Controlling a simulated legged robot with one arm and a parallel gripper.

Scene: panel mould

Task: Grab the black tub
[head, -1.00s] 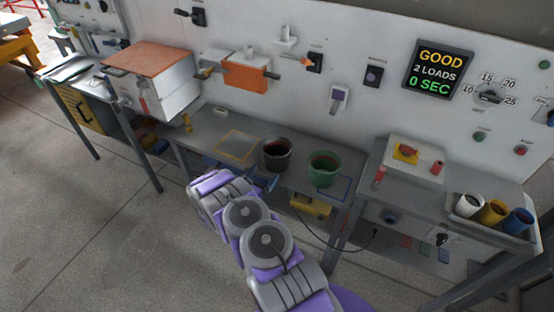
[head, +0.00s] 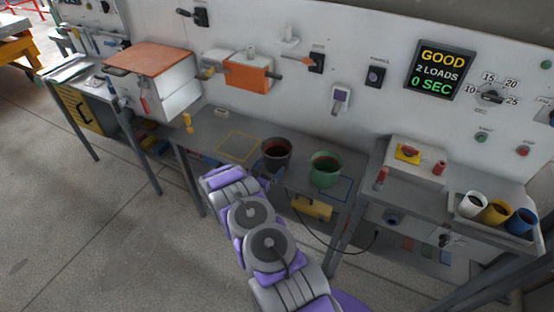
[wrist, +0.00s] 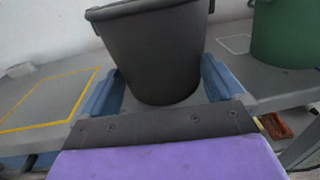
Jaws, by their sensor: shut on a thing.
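The black tub (head: 277,153) stands upright over the middle bench, left of the green tub (head: 323,170). It has dark reddish contents. In the wrist view the black tub (wrist: 155,55) sits between the two blue fingers of my gripper (wrist: 158,90), which is shut on its lower sides. I cannot tell whether its base is touching the bench. In the head view my arm hides most of the gripper. The green tub also shows at the right edge of the wrist view (wrist: 285,35).
A yellow outlined square (head: 238,147) on the bench is empty, left of the black tub. A blue outline lies beside the green tub. White, yellow and blue cups (head: 496,212) stand in a tray at right. The wall display (head: 441,70) reads GOOD, 2 LOADS, 0 SEC.

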